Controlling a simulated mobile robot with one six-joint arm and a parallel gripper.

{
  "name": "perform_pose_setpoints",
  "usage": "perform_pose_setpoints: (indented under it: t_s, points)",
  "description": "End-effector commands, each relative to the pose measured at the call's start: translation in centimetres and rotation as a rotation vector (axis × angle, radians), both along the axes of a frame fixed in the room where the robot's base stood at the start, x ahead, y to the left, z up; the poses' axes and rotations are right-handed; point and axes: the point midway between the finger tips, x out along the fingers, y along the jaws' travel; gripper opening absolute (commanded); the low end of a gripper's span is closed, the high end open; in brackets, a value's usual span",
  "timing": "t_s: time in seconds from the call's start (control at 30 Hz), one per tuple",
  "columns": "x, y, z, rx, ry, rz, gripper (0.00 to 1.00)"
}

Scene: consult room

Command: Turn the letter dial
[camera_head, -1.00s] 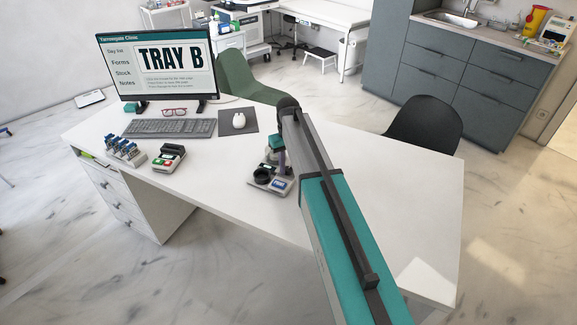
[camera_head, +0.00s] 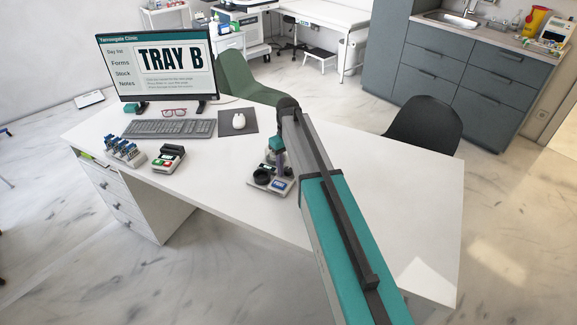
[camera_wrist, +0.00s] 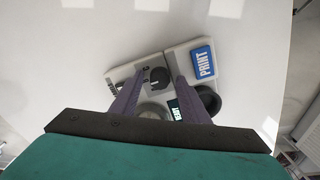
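A small grey-white device (camera_head: 262,186) stands on the white desk (camera_head: 400,205); it also shows in the wrist view (camera_wrist: 229,67). On it, in the wrist view, are a dark round knob (camera_wrist: 158,76) with small markings beside it, a blue PRINT button (camera_wrist: 203,61) and a larger black round part (camera_wrist: 209,99). The knob appears to be the letter dial; its letter setting is too small to read. My gripper (camera_wrist: 160,69) is over the device, its two purple fingers apart on either side of the knob. A gap seems to show between knob and fingers. My arm partly hides the device in the head view.
The monitor (camera_head: 154,68) reads TRAY B. A keyboard (camera_head: 173,128), a mouse (camera_head: 239,119) and glasses lie before it. Other small devices (camera_head: 169,157) stand left on the desk. The desk's right side is clear.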

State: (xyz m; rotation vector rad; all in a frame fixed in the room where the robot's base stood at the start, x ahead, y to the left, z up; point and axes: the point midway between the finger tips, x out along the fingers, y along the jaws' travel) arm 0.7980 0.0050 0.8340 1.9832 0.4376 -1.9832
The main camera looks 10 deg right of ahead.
Motion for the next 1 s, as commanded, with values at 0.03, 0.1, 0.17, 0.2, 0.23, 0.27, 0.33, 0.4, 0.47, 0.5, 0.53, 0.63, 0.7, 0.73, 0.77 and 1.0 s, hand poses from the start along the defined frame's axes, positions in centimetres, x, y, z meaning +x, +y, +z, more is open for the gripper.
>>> perform_pose_setpoints:
  t_s: [0.03,0.1,0.17,0.2,0.23,0.27,0.33,0.4,0.47,0.5,0.53,0.63,0.7,0.73,0.77,1.0]
  points:
    - [0.1,-0.2,0.0,-0.003,-0.003,-0.001,0.44]
    - [0.1,-0.2,0.0,-0.003,-0.003,-0.001,0.44]
    - [0.1,-0.2,0.0,-0.004,-0.003,-0.001,0.44]
    - [0.1,-0.2,0.0,-0.004,-0.003,-0.002,0.44]
    - [0.1,-0.2,0.0,-0.004,-0.003,-0.002,0.44]
    - [0.1,-0.2,0.0,-0.004,-0.003,-0.002,0.44]
    - [0.1,-0.2,0.2,-0.004,-0.003,-0.002,0.44]
    - [0.1,-0.2,0.5,-0.005,-0.004,-0.002,0.44]
    - [0.1,-0.2,0.9,-0.005,-0.004,-0.002,0.44]
    - [0.2,-0.2,1.2,-0.005,-0.004,-0.002,0.44]
    - [0.2,-0.2,1.4,-0.005,-0.004,-0.002,0.44]
    - [0.2,-0.2,2.3,-0.003,-0.005,-0.002,0.44]
    - [0.2,-0.1,3.2,-0.003,-0.005,-0.002,0.44]
    - [0.2,-0.1,3.6,-0.003,-0.003,-0.001,0.44]
    - [0.2,-0.1,3.9,-0.003,-0.003,-0.001,0.44]
    - [0.2,0.0,7.1,-0.002,-0.003,-0.001,0.44]
